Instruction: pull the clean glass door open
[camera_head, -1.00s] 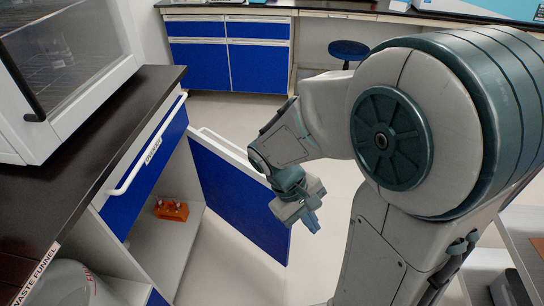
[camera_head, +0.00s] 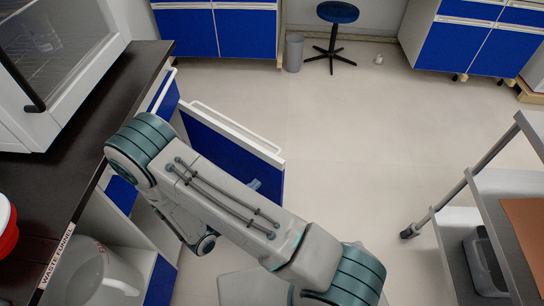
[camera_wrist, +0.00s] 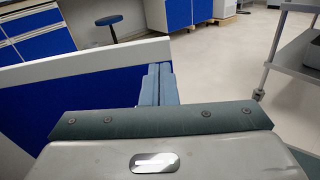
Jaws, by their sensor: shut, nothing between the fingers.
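The blue cabinet door (camera_head: 222,150) with a white top edge stands swung out from the counter on the left. Its inner face is toward me and a white handle (camera_head: 235,127) shows on its far side. My arm reaches across in front of the door and hides its lower part. The light-blue fingertips of my gripper (camera_head: 254,185) show at the inner face near the free edge. In the wrist view my gripper (camera_wrist: 158,85) is shut and empty, in front of the blue door panel (camera_wrist: 80,95). I cannot tell whether the fingers touch it.
A dark counter (camera_head: 70,165) with a fume hood (camera_head: 60,70) runs along the left. A white bucket (camera_head: 95,275) stands in the open cabinet below. A grey cart (camera_head: 470,205) is on the right. A blue stool (camera_head: 338,14) and bin (camera_head: 293,53) stand far back. The middle floor is clear.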

